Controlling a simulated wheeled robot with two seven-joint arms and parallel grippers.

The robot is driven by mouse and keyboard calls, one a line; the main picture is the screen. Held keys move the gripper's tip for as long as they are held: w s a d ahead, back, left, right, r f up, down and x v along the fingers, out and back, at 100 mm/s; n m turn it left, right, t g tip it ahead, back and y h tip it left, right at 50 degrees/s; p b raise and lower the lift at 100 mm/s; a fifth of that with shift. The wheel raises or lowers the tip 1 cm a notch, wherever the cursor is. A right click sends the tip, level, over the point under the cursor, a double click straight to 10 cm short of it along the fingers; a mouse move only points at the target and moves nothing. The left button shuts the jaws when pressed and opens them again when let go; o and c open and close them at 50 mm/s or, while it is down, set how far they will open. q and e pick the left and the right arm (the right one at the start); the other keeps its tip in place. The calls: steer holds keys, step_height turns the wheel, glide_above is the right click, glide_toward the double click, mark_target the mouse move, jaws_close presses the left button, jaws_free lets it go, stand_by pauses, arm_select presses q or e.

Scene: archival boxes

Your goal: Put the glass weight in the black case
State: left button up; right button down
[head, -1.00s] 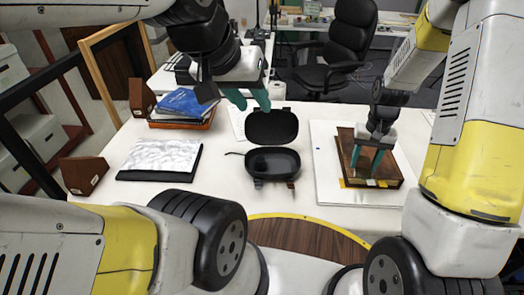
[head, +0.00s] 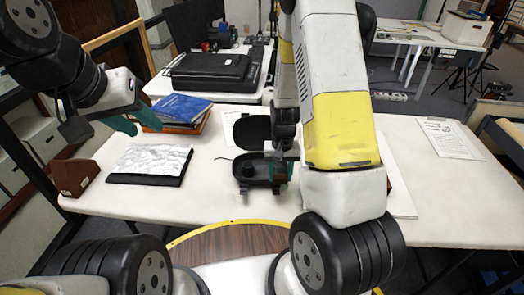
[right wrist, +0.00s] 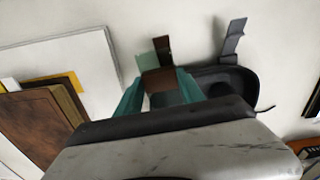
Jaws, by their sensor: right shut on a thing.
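The black case (head: 247,168) lies open on the white table, its lid (head: 251,131) raised at the back. My right gripper (head: 279,178) is over the right part of the case and hides some of it. In the right wrist view its teal fingers (right wrist: 160,92) are shut on a small see-through greenish-brown block, the glass weight (right wrist: 158,79). The case (right wrist: 238,83) shows behind and to the right of the fingers there. I cannot tell how high the weight is above the case floor. My left gripper (head: 133,121) is open and empty near the blue book.
A blue book (head: 180,108) lies on a stack at the back left. A silvery sheet on a dark pad (head: 150,162) lies left of the case. A brown book (right wrist: 35,125) on a white board (right wrist: 88,62) lies to the case's other side. The table's far right is mostly clear.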

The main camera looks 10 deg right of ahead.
steer(key=w, duration=0.8)
steer(key=shift+w+a+f, duration=0.15)
steer(key=shift+a+f, duration=0.25)
steer(key=shift+w+f, duration=0.15)
steer(key=shift+f, duration=0.15)
step_height(320, 180, down, 3)
steer(key=c, duration=1)
jaws_free()
step_height(320, 180, up, 21)
steer(key=s+t+y, duration=0.1)
steer(key=s, duration=0.2)
steer(key=s+r+n+t, duration=0.1)
steer(key=s+r, duration=0.5)
steer(key=s, duration=0.1)
steer(key=s+a+r+t, duration=0.1)
steer(key=s+r+t, duration=0.1)
steer(key=s+r, duration=0.4)
steer(key=s+a+r+n+t+y, duration=0.1)
steer(key=s+r+t, duration=0.1)
steer(key=s+r, duration=0.4)
steer(key=shift+s+a+n, duration=0.15)
steer(key=shift+s+n, duration=0.15)
steer(key=shift+s, duration=0.9)
